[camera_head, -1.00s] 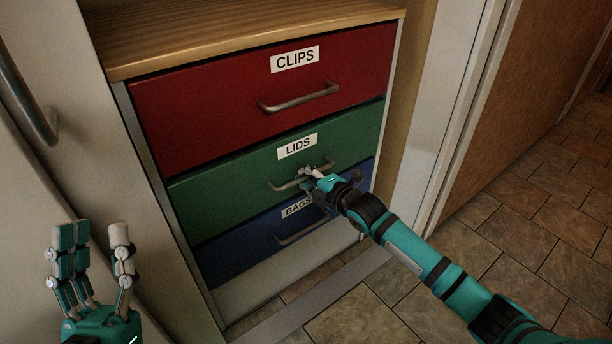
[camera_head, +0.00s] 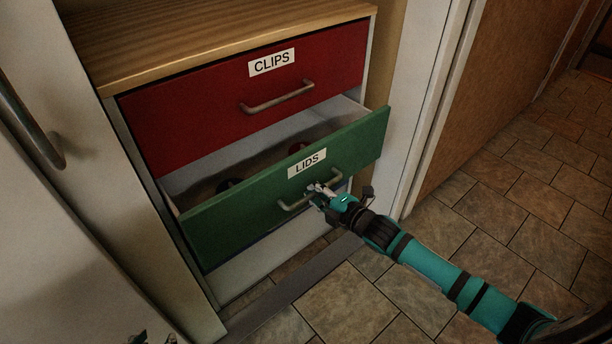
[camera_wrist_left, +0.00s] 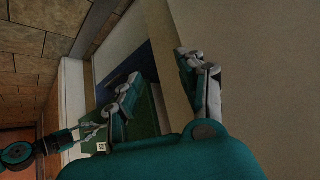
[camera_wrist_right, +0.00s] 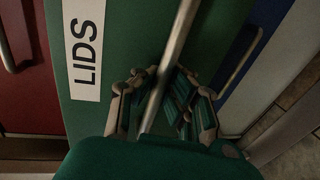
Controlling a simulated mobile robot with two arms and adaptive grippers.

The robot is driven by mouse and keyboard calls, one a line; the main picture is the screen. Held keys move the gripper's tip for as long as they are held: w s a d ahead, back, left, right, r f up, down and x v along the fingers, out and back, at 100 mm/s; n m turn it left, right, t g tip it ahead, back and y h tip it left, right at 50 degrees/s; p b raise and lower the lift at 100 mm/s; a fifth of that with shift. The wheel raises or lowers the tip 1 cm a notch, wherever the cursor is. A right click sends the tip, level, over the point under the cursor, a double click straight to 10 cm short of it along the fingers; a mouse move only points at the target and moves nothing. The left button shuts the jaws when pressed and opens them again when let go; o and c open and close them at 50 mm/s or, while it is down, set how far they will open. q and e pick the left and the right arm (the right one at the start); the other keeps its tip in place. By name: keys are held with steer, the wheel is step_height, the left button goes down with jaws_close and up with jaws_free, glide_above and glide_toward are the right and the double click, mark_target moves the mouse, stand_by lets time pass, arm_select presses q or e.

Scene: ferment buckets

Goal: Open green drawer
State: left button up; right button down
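The green drawer (camera_head: 235,218), labelled LIDS, is pulled partway out, with its inside showing behind the front. My right gripper (camera_head: 319,191) is at its metal handle (camera_head: 291,206). In the right wrist view, the handle (camera_wrist_right: 181,32) runs between the fingers of my right gripper (camera_wrist_right: 164,88), which are closed around it. My left gripper (camera_wrist_left: 160,78) is open and empty in the left wrist view, with its fingers apart. Only a sliver of it shows at the bottom edge of the head view.
The red CLIPS drawer (camera_head: 200,118) above is shut. The blue drawer (camera_wrist_right: 238,50) below is mostly hidden in the head view. Tiled floor (camera_head: 500,210) is clear at right.

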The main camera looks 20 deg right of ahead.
arm_select(q)
steer(key=s+a+g+y+p, duration=0.1)
steer(key=s+a+g+p, duration=0.3)
steer(key=s, duration=0.5)
steer(key=s+f+g+p, duration=0.1)
steer(key=f+p, duration=0.2)
steer(key=f, duration=0.9)
steer(key=s+d+f+g+p, duration=0.1)
steer(key=s+f+p, duration=0.1)
steer(key=f, duration=1)
steer(key=shift+s+f+g+p, duration=0.3)
steer(key=shift+f+p, duration=0.05)
steer(key=shift+p, duration=0.35)
arm_select(e)
steer(key=f+v, duration=0.2)
steer(key=v, duration=0.9)
steer(key=s+f+v, duration=0.1)
steer(key=f+v, duration=0.2)
steer(key=v, duration=0.9)
steer(key=shift+s+d, duration=0.25)
steer(key=shift+r, duration=0.15)
steer(key=c, duration=1.3)
jaws_free()
steer(key=shift+c, duration=0.2)
steer(key=shift+s, duration=0.1)
